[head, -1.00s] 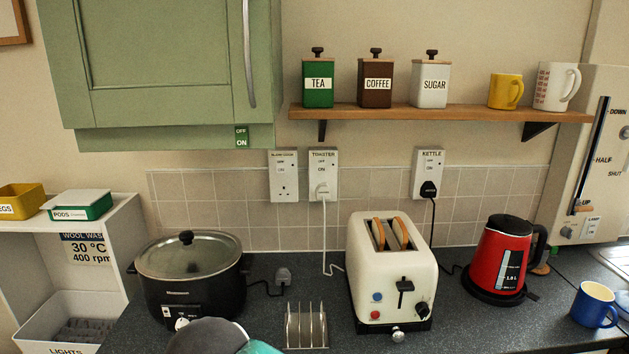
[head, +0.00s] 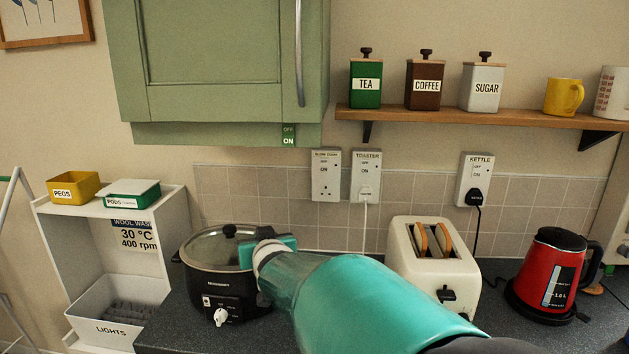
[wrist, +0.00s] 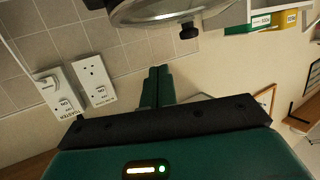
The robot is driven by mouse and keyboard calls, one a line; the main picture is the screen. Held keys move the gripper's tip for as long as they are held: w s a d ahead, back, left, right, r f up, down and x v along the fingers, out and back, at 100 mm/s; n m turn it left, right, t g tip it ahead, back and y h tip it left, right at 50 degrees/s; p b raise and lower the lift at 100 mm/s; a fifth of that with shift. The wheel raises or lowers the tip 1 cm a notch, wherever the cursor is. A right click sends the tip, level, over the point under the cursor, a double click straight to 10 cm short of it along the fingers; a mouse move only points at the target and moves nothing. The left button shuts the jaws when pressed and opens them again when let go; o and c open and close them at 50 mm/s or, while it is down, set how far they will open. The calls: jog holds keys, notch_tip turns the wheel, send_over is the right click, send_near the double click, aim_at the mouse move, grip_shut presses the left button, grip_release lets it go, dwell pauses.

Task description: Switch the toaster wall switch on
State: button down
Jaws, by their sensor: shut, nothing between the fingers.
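The toaster wall switch (head: 366,176) is a white plate labelled TOASTER on the wall behind the counter, with a white plug and cord in its lower part. It also shows, turned over, at the left of the wrist view (wrist: 62,95). Its rocker is too small to read as on or off. The cream toaster (head: 434,258) stands on the counter with two slices in its slots. My gripper (wrist: 157,85) is shut and empty, apart from the switch plate. In the head view my teal arm reaches over the counter by the slow cooker; the fingertips cannot be made out there.
The slow cooker plate (head: 326,175) is just left of the toaster plate. A black slow cooker (head: 222,272) stands below, close to my arm. The green cupboard (head: 220,70) and the shelf (head: 470,116) overhang the wall. A red kettle (head: 545,275) is at right.

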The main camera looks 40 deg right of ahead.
aim_at(365, 169)
jog(key=d+m+t+h, duration=0.25)
jog(key=d+h, duration=0.35)
jog(key=d, duration=1.1)
jog(key=s+d+f+m+h, duration=0.1)
jog(key=s+d+m+h, duration=0.1)
jog(key=s+d+h, duration=0.5)
jog(key=s+d, duration=0.1)
jog(key=d, duration=0.1)
jog(key=shift+d+f, duration=0.25)
jog(key=shift+d, duration=0.15)
jog(key=shift+t, duration=0.25)
jog(key=x, duration=0.4)
jog(key=f+x, duration=0.1)
jog(key=x, duration=0.3)
jog(key=w+d+f+x, duration=0.1)
jog(key=x, duration=0.3)
jog(key=shift+d+r, duration=0.1)
jog(key=shift+r, duration=0.05)
jog(key=shift+w+d, duration=0.3)
